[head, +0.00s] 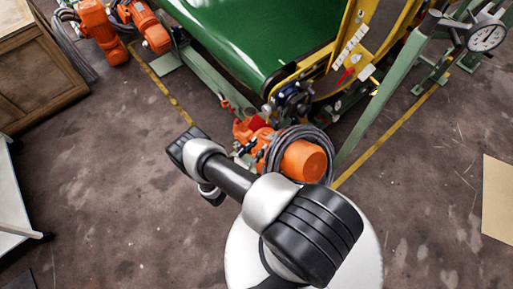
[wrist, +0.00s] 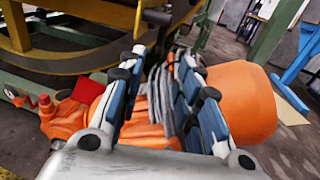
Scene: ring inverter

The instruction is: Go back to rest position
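My gripper (wrist: 162,75) shows in the wrist view with its two blue-padded fingers apart and open. Grey cable coils and part of an orange motor unit (wrist: 255,100) show between and beyond the fingers. I cannot tell whether the fingers touch them, but nothing looks clamped. In the head view my arm reaches from the lower right up and left. My gripper cannot be made out there, probably hidden by the arm.
The orange motor unit (head: 303,160) with coiled grey cable stands close beside my arm. A machine with a green belt (head: 250,35) and yellow frame is behind it. A wooden cabinet (head: 40,75) is at upper left.

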